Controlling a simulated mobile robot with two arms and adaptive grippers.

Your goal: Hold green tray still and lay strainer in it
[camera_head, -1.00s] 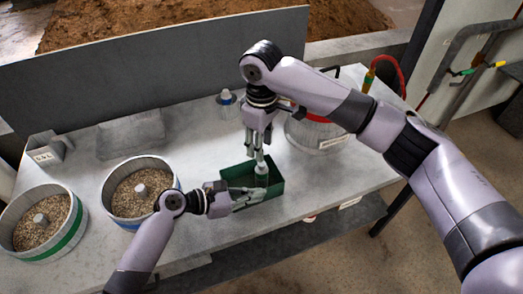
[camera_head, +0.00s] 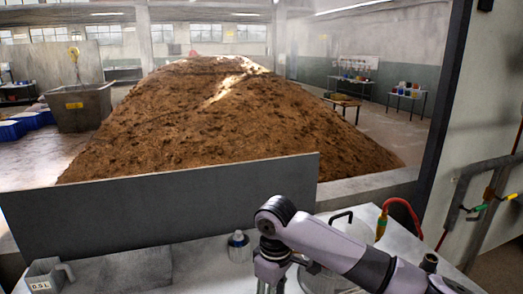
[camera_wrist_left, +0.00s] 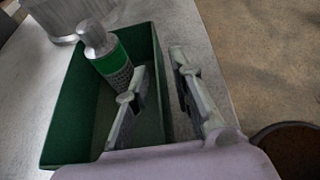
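The green tray (camera_wrist_left: 72,125) is in the left wrist view. The strainer (camera_wrist_left: 112,68), a grey cylinder with a green band, mesh and a narrower top, is inside it, tilted toward the far end. No gripper shows on the strainer there. My left gripper (camera_wrist_left: 160,105) straddles the tray's right wall, one finger inside and one outside. The fingers look apart, with gaps beside the wall. The head view shows neither tray nor strainer. My right gripper (camera_head: 270,281) is at its bottom edge, its fingertips cut off.
In the head view, a dark upright panel (camera_head: 170,208) stands behind the worktop. A lidded metal pot (camera_head: 318,280) is partly behind my right arm. A small bottle (camera_head: 239,248) and a measuring jug (camera_head: 45,274) stand on the worktop. A large brown heap (camera_head: 215,120) lies beyond.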

